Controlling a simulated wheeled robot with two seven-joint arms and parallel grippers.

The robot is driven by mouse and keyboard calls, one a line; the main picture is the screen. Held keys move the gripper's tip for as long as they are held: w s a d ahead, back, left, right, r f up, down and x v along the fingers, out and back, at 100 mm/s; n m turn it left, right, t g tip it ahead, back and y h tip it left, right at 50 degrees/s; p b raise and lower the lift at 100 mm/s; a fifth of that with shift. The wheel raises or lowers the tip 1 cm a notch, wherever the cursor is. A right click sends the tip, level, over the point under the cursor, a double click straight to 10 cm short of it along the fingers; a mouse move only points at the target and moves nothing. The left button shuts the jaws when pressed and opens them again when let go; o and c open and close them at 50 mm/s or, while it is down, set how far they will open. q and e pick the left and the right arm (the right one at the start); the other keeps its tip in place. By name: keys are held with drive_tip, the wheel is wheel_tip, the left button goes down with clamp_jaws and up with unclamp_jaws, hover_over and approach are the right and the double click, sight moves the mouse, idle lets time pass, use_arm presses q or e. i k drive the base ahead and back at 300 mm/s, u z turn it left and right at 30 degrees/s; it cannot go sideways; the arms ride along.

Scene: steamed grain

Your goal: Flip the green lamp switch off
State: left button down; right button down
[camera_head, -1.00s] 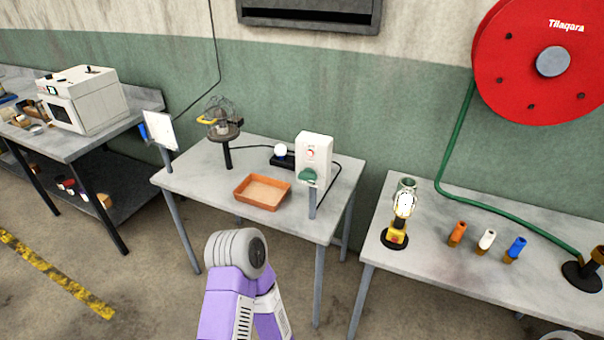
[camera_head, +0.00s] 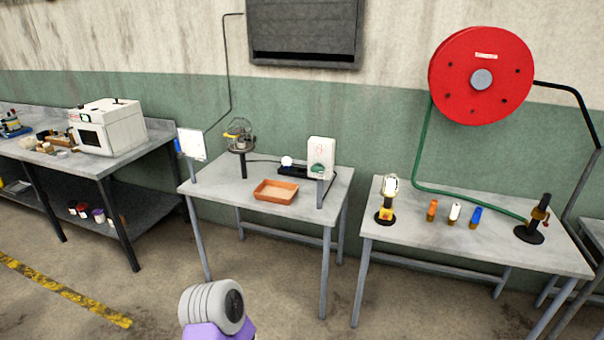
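A white box (camera_head: 320,150) stands on a post near the right side of the middle table (camera_head: 225,195). It has a small red mark and a green part (camera_head: 319,170) low on its front, which may be the green lamp switch. Its on or off position is too small to tell. A small white bulb-like ball (camera_head: 286,161) sits left of the box, by a black base. One of my arms (camera_head: 212,308), purple with a grey joint, shows at the bottom, well short of the table. Neither gripper is in view.
An orange tray (camera_head: 262,196) lies on the middle table, near a caged item (camera_head: 239,133) on a stand. The right table (camera_head: 470,248) holds a yellow work lamp (camera_head: 385,212) and several small bottles. A red hose reel (camera_head: 440,85) hangs above. Floor before the tables is clear.

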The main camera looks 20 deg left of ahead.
sight(318, 167)
drive_tip(key=u, duration=0.7)
drive_tip(key=i, duration=1.5)
drive_tip(key=z, duration=0.65)
